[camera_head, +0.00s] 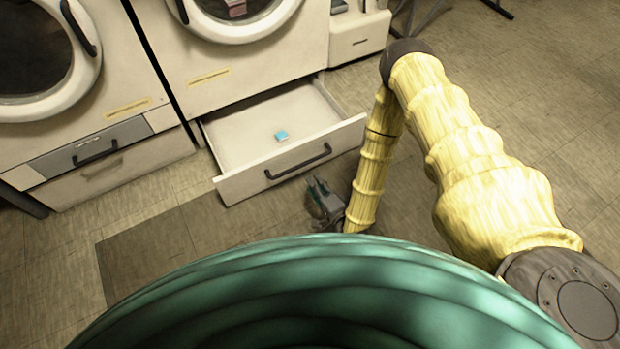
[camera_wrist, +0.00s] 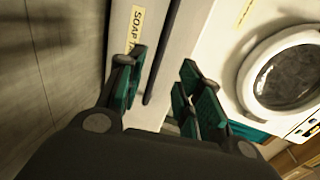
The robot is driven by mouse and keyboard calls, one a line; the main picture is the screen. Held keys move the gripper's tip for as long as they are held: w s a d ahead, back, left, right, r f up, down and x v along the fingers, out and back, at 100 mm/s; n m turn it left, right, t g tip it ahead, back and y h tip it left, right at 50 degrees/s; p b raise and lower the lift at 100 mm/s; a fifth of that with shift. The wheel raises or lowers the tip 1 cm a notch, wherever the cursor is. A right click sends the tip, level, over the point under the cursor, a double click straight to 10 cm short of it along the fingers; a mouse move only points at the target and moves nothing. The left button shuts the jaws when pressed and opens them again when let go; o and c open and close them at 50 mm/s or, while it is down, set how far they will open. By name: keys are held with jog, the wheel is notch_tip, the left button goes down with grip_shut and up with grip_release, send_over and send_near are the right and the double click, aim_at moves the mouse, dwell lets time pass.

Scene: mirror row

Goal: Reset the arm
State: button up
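My gripper (camera_head: 321,190) hangs low in the head view, just in front of the open drawer and apart from it. My yellow-sleeved arm comes down from the right to it. In the wrist view my gripper (camera_wrist: 160,85) has its two green-padded fingers spread apart, with nothing between them. A long dark handle and a white panel with a "SOAP" label (camera_wrist: 138,28) show beyond the fingers.
The drawer (camera_head: 245,188) is pulled out under the middle washer (camera_head: 260,75) and holds a small blue block (camera_head: 281,136). Another washer (camera_head: 150,95) stands at left, with its lower drawer (camera_head: 110,170) shut. Tiled floor (camera_head: 520,100) is clear at right.

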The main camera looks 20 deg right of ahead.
jog(key=shift+s+d+r, duration=0.1)
jog(key=shift+s, duration=0.35)
dwell(0.3)
jog(key=s+f+n+g+h, duration=0.1)
jog(key=s+f+n+g, duration=0.1)
jog(key=s+n+g, duration=0.75)
jog(key=s+d+r+n+g+h, duration=0.1)
jog(key=s+d+r+n+g, duration=0.2)
jog(key=s, duration=0.6)
jog(key=s+d+r+n+g+h, duration=0.2)
jog(key=s+d+r+g, duration=0.1)
jog(key=s, duration=0.6)
notch_tip(320, 180, up, 37)
jog(key=p, duration=3.7)
jog(key=shift+w, duration=0.2)
